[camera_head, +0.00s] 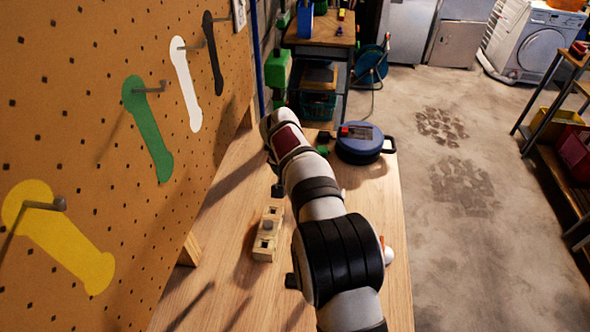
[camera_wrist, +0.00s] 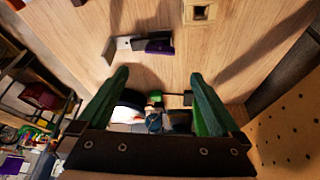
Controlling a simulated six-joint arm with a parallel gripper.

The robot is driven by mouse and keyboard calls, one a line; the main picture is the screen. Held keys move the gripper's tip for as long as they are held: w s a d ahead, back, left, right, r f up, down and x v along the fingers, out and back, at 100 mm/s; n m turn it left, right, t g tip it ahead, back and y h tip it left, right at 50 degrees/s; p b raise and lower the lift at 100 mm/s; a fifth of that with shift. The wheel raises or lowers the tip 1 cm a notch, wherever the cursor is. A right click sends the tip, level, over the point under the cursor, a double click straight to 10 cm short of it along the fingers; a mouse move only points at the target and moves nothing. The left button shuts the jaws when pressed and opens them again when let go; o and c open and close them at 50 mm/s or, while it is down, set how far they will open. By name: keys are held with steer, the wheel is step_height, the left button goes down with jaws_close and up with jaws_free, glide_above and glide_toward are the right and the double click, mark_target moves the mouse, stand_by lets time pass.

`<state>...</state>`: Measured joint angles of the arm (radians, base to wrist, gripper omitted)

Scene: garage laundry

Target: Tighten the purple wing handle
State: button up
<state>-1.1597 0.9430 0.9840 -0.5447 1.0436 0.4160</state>
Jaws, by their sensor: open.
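A purple handle (camera_wrist: 157,44) shows in the wrist view, with a pale grey, angled piece at its left end, above the wooden bench top. My gripper (camera_wrist: 160,76) has two green fingers spread apart with nothing between their tips. The purple handle lies beyond the fingertips, apart from them. In the head view my arm covers the middle of the bench, and I cannot make out the purple handle there.
A beige block fixture (camera_head: 268,236) with square holes stands on the bench (camera_head: 226,215), left of my arm. A round blue case (camera_head: 358,150) sits at the far end. A pegboard (camera_head: 95,50) with painted tool shapes and hooks bounds the left side.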

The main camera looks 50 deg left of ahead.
steer(key=v, duration=0.5)
steer(key=x, duration=1.6)
steer(key=shift+s+f, duration=0.1)
steer(key=c, duration=1.3)
steer(key=shift+a+m+h, duration=0.1)
steer(key=shift+m+h, duration=0.3)
steer(key=shift+m, duration=0.8)
steer(key=shift+t, duration=0.3)
steer(key=shift+m, duration=0.3)
